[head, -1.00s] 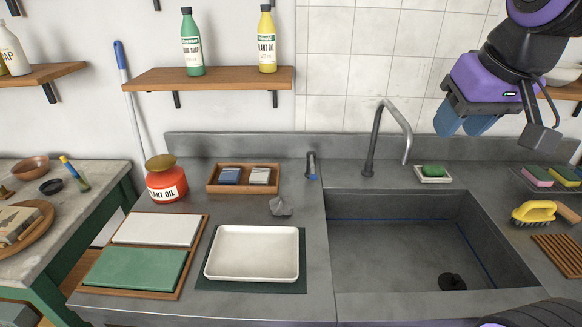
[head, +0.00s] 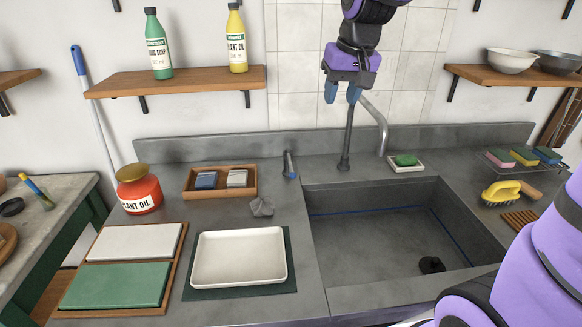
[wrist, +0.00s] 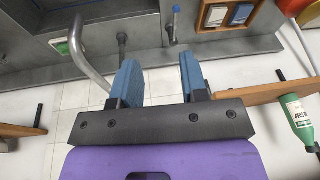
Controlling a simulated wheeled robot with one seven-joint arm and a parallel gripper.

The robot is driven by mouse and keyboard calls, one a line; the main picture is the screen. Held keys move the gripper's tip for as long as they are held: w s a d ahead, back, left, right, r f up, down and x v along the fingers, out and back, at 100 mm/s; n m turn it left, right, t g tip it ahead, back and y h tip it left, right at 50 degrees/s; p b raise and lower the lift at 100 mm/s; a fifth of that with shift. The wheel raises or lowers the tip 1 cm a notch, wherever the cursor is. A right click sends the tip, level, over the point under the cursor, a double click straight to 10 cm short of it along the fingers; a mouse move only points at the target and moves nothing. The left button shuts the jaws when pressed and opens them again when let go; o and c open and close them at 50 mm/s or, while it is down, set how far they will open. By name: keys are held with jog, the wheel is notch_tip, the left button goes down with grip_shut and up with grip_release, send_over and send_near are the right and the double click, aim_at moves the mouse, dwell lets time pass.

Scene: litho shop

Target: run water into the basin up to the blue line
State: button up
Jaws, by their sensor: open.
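The grey basin (head: 365,258) is sunk in the counter at the right, with a blue line (head: 375,209) along its inner walls. I see no water in it. A black round piece (head: 431,265), plug or drain, sits on its floor. The bent grey spout (head: 378,125) rises behind the basin, and no stream shows from it. A small blue-tipped tap lever (head: 289,165) stands left of the spout; it also shows in the wrist view (wrist: 175,22). My gripper (head: 342,97) is open and empty, high by the spout's top, above and right of the lever.
A white tray (head: 240,258) and a wooden soap box (head: 220,192) sit left of the basin. A wooden shelf (head: 180,80) with bottles hangs at the upper left.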

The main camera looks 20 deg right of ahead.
jog(key=w+a+f+g, duration=0.1)
jog(key=w+f, duration=0.7)
jog(key=w, duration=0.3)
jog(key=m+g+y, duration=0.1)
send_near(292, 167)
jog(key=f, duration=0.3)
jog(key=a+f, duration=0.1)
jog(key=f, duration=0.5)
jog(key=shift+w+a+f, duration=0.2)
jog(key=shift+a+f, duration=0.1)
jog(key=shift+a, duration=0.05)
grip_shut()
